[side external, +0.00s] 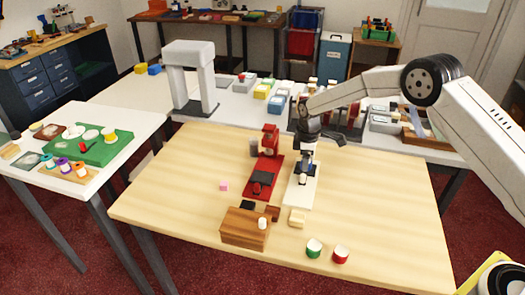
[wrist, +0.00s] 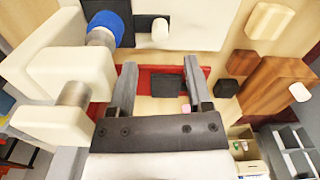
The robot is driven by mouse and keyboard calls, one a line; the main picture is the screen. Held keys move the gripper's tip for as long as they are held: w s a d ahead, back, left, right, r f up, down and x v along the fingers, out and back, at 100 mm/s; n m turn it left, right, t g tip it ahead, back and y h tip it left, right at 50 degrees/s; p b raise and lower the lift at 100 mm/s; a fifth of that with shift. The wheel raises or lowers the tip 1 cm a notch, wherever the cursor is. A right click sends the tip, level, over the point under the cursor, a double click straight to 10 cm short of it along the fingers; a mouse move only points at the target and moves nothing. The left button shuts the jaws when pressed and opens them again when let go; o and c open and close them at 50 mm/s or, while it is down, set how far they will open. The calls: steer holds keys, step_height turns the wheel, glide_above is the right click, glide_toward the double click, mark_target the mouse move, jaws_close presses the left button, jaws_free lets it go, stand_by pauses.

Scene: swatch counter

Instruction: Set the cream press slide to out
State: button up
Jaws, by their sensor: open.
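The cream press has a long cream base (side external: 293,197) on the wooden table, right of a red press (side external: 264,180). In the wrist view its cream head and post (wrist: 60,80) fill the left side, with a blue part (wrist: 107,27) beside the base. A dark slide (wrist: 143,28) with a cream knob (wrist: 160,31) lies on the cream base at the top. My gripper (side external: 307,151) is over the cream press and partly hides it in the side view. In the wrist view my gripper (wrist: 160,68) is open and empty, its fingers over the red press base, apart from the knob.
A wooden block (side external: 240,228) with a white knob, a cream block (side external: 298,218) and a pink cube (side external: 223,186) are nearby. Green (side external: 314,248) and red (side external: 341,254) cups stand at the front edge. The table is clear to the right.

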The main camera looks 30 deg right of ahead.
mark_target(303, 175)
steer(key=shift+f, duration=3.1)
jaws_close()
